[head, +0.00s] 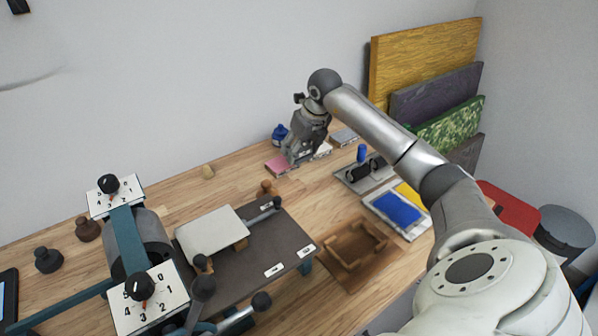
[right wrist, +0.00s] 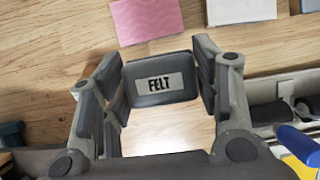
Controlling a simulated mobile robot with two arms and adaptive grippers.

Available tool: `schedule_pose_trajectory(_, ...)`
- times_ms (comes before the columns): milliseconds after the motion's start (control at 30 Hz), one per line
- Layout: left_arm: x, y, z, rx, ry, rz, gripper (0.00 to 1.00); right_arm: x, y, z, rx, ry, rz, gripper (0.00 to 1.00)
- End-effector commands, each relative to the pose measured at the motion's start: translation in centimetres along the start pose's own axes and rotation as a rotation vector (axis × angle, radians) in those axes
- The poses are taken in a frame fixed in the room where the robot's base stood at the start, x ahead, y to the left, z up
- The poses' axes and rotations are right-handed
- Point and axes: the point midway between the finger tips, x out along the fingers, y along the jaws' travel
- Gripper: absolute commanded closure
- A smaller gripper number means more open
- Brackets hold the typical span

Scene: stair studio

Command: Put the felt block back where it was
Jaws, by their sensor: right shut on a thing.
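The felt block (right wrist: 162,80) is a dark block with a "FELT" label facing the camera in the right wrist view. My right gripper (right wrist: 160,88) is shut on it, with a finger at each side. In the head view my right gripper (head: 296,158) is low over the back of the wooden bench, beside a pink pad (head: 276,167). The block is hard to make out there. In the wrist view the block is just below the pink pad (right wrist: 146,18) and a white pad (right wrist: 240,10). I cannot tell whether it touches the bench. My left gripper is out of view.
A grey pad (head: 343,136) lies at the back right. A grey tray (head: 352,183) with dark items and a blue-handled tool stands right of the gripper. A wooden frame (head: 338,272), a blue slab (head: 397,208) and a press with dials (head: 140,240) are nearer. Bench left of the pink pad is mostly clear.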

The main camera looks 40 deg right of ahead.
Motion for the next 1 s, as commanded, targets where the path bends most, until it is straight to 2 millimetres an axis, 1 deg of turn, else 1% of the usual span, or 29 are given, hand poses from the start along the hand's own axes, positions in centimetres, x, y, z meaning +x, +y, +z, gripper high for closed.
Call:
schedule_pose_trajectory(33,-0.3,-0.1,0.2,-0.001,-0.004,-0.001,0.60,0.9,0.0,-0.5,0.000,0.005,0.002,0.66)
schedule_pose_trajectory(133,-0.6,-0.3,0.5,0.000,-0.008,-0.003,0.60,2.4,0.0,-1.1,0.001,0.003,0.001,0.66)
schedule_pose_trajectory(200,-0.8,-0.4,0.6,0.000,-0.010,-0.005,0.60,3.2,0.1,-1.4,0.001,0.002,0.002,0.66)
schedule_pose_trajectory(367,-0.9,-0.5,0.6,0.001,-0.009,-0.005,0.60,4.2,0.0,-1.8,0.001,0.001,0.001,0.66)
schedule_pose_trajectory(600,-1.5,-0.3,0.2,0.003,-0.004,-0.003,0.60,7.1,0.0,-3.0,0.001,0.002,0.001,0.66)
schedule_pose_trajectory(967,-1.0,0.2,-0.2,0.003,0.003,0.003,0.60,7.6,0.0,-3.2,0.000,-0.001,0.000,0.66)
schedule_pose_trajectory(1000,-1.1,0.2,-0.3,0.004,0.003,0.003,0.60,7.5,0.0,-3.1,0.000,-0.001,0.000,0.40)
